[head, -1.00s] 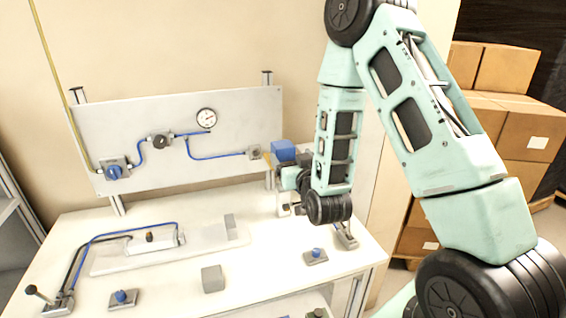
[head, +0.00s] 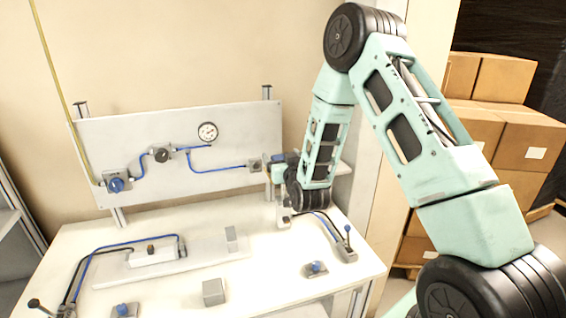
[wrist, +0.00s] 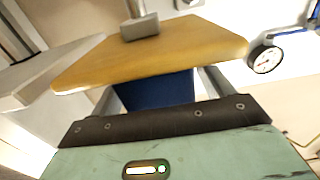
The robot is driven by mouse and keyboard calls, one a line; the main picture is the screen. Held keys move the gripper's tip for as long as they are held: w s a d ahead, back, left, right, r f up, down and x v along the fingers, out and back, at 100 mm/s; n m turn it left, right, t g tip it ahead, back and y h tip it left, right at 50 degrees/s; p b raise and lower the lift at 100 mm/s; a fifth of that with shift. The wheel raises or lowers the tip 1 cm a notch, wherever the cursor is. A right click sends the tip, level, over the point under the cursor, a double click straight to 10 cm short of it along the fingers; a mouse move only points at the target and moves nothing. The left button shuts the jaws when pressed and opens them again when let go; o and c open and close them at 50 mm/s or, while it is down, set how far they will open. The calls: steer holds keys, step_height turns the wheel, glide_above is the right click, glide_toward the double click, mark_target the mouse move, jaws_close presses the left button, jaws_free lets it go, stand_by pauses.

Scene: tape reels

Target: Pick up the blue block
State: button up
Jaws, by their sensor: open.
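In the wrist view the blue block (wrist: 155,92) shows dark blue between the two fingers of my gripper (wrist: 160,88). The fingers are open, one on each side of it. I cannot tell whether either finger touches it. The block's upper end meets the edge of a yellow-brown board (wrist: 150,58), and my gripper's black band covers its lower part. In the head view my gripper (head: 281,170) is beside the right end of the grey panel, and my arm hides most or all of the block there.
The grey panel (head: 235,125) carries a gauge (head: 208,132) and blue tubing. A grey block (head: 213,292) and a blue-knobbed fitting (head: 316,269) stand on the white table (head: 265,270). Cables and a lever (head: 346,245) are close below my wrist. Cardboard boxes (head: 500,130) are at right.

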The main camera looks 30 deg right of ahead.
steer(key=shift+c, duration=0.3)
steer(key=c, duration=1.2)
